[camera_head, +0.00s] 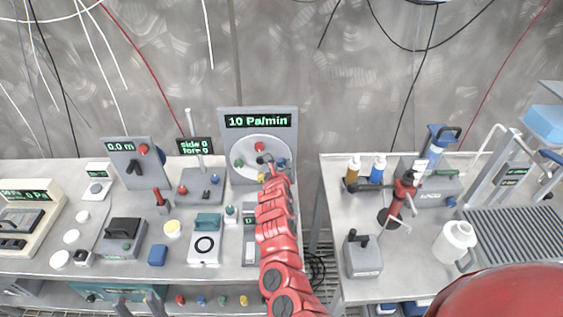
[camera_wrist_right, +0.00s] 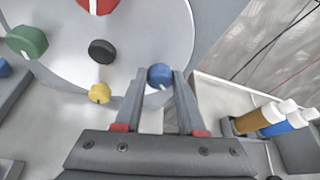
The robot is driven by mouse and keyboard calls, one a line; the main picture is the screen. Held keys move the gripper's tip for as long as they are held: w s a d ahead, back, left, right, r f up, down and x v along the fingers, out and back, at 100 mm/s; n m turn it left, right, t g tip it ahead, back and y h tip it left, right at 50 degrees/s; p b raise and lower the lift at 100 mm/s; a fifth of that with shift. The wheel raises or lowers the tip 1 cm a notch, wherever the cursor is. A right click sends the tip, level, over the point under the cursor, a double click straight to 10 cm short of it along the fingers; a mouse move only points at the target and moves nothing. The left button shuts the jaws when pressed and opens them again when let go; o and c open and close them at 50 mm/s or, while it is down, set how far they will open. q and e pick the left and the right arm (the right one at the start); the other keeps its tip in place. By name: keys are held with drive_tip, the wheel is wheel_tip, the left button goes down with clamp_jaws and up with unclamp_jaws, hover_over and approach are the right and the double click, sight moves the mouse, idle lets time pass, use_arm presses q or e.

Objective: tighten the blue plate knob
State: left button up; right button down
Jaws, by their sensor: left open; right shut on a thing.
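The round pale plate (camera_head: 245,147) is on an upright grey panel under a display reading "10 Pa/min". The blue knob (camera_head: 282,162) is at its lower right. In the right wrist view the blue knob (camera_wrist_right: 160,76) sits between the fingertips of my right gripper (camera_wrist_right: 161,79), which is shut on it. My right arm reaches up to the plate in the head view, with the right gripper (camera_head: 275,168) partly hiding the knob. My left gripper (camera_head: 139,304) is open and empty at the bottom edge, low in front of the bench.
The plate also carries a green knob (camera_wrist_right: 27,41), a yellow knob (camera_wrist_right: 99,93), a red knob (camera_wrist_right: 98,4) and a black centre piece (camera_wrist_right: 102,51). Instruments crowd the left bench. A second bench at right holds bottles (camera_head: 377,170) and a red clamp stand (camera_head: 402,192).

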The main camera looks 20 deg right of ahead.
drive_tip(key=m+y+p, duration=0.1)
drive_tip(key=m+p, duration=0.1)
drive_tip(key=p, duration=0.1)
drive_tip(key=m+y+p, duration=0.1)
drive_tip(key=p, duration=0.3)
drive_tip(key=shift+d+r+m+t, duration=0.2)
drive_tip(key=shift+r+m+t, duration=0.15)
drive_tip(key=shift+m+t, duration=0.05)
drive_tip(key=shift+f+m+y+p, duration=0.1)
drive_tip(key=shift+m+y+p, duration=0.4)
drive_tip(key=shift+p, duration=0.05)
drive_tip(key=shift+f+m+t+y+p, duration=0.1)
drive_tip(key=shift+m+t+y+p, duration=0.2)
drive_tip(key=shift+m, duration=0.1)
drive_tip(key=shift+s+f+m+y, duration=0.1)
drive_tip(key=shift+f+m+y, duration=0.15)
drive_tip(key=shift+m, duration=0.25)
drive_tip(key=c, duration=0.5)
unclamp_jaws()
